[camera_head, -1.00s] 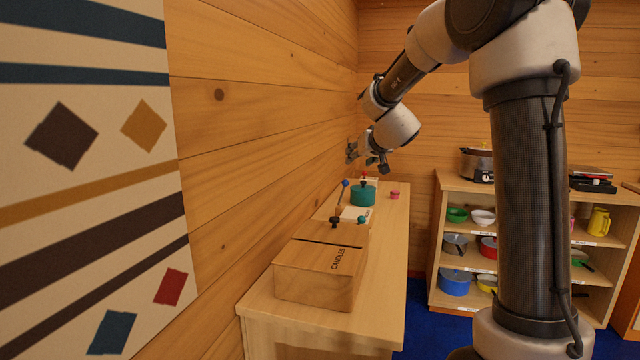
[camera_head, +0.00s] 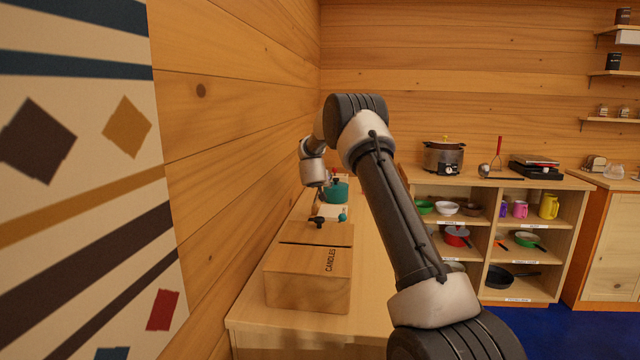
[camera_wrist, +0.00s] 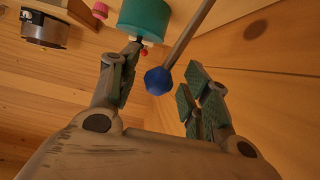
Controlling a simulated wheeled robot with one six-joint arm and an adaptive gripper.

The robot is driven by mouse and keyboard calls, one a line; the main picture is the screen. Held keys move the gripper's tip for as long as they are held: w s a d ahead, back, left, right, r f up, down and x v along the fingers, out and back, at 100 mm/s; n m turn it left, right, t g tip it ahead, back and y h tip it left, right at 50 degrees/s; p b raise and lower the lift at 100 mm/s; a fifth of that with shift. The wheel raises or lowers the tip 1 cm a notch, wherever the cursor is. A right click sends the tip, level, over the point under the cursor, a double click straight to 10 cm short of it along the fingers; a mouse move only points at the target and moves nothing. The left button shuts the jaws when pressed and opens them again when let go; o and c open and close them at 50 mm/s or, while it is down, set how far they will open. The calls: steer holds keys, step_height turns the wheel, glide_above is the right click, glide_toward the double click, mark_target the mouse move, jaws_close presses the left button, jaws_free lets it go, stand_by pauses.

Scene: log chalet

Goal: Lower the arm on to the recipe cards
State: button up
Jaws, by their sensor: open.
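I cannot make out the recipe cards for certain. A small pale, card-like patch (camera_head: 331,211) lies on the bench behind the candle box, partly hidden by dark and teal knobs; its writing is too small to read. My gripper (camera_head: 320,190) is low over the bench, just left of a teal pot (camera_head: 337,190). In the wrist view my gripper (camera_wrist: 162,62) is open, its fingers apart with nothing held. A blue knob (camera_wrist: 158,81) on a thin rod shows between the fingers, and the teal pot (camera_wrist: 144,18) is beyond the left finger.
A wooden box marked CANDLES (camera_head: 308,278) stands at the near end of the bench (camera_head: 375,280). The log wall (camera_head: 240,130) runs close along the left. A shelf unit (camera_head: 480,262) with pots and bowls stands at the right. Bare bench lies right of the box.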

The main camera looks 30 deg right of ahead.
steer(key=shift+w+d+f, duration=0.15)
steer(key=shift+w+d, duration=0.1)
steer(key=shift+w, duration=0.1)
jaws_close()
